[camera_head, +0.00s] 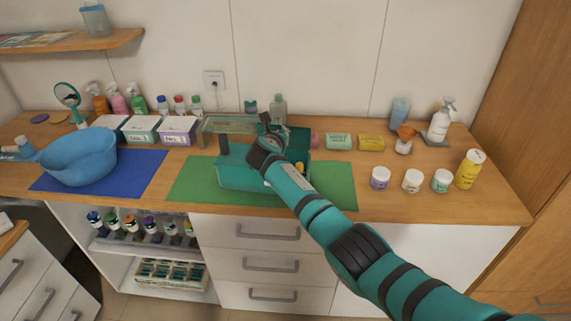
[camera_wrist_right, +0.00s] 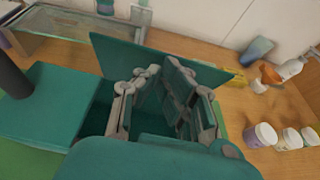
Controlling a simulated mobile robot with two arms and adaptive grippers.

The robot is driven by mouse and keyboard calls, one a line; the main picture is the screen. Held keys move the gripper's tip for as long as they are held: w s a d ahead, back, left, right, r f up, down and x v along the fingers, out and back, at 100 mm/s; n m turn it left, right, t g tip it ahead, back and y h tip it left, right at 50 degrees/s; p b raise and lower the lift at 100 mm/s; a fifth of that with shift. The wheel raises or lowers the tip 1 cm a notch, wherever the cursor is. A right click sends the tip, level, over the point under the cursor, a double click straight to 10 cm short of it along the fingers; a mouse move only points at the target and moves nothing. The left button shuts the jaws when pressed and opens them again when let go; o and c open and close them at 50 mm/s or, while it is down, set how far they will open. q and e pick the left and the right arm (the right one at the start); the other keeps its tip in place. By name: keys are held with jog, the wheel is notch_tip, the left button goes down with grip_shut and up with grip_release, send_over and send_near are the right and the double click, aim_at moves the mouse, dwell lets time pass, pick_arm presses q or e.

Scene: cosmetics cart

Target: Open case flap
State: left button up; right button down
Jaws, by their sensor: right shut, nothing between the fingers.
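A teal case (camera_head: 235,175) sits on the green mat (camera_head: 335,180) in the head view. Its left part is a covered teal block, seen close in the wrist view (camera_wrist_right: 40,110). A teal flap (camera_wrist_right: 120,60) stands raised at the back of the case, with a dark opening in front of it. The flap also shows behind my gripper in the head view (camera_head: 299,138). My right gripper (camera_wrist_right: 158,75) is shut and empty, at the opening and in front of the raised flap. Whether it touches the flap is unclear. My left gripper is out of view.
A clear-topped stand (camera_head: 230,125) is behind the case. A blue bowl (camera_head: 80,160) is on a blue mat to the left. Several jars (camera_head: 412,181) and a yellow bottle (camera_head: 469,170) are to the right. Soap-like boxes (camera_head: 371,143) stand behind.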

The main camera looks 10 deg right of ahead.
jog(key=w, duration=0.2)
jog(key=shift+w+d+r, duration=0.25)
jog(key=shift+w+d, duration=0.05)
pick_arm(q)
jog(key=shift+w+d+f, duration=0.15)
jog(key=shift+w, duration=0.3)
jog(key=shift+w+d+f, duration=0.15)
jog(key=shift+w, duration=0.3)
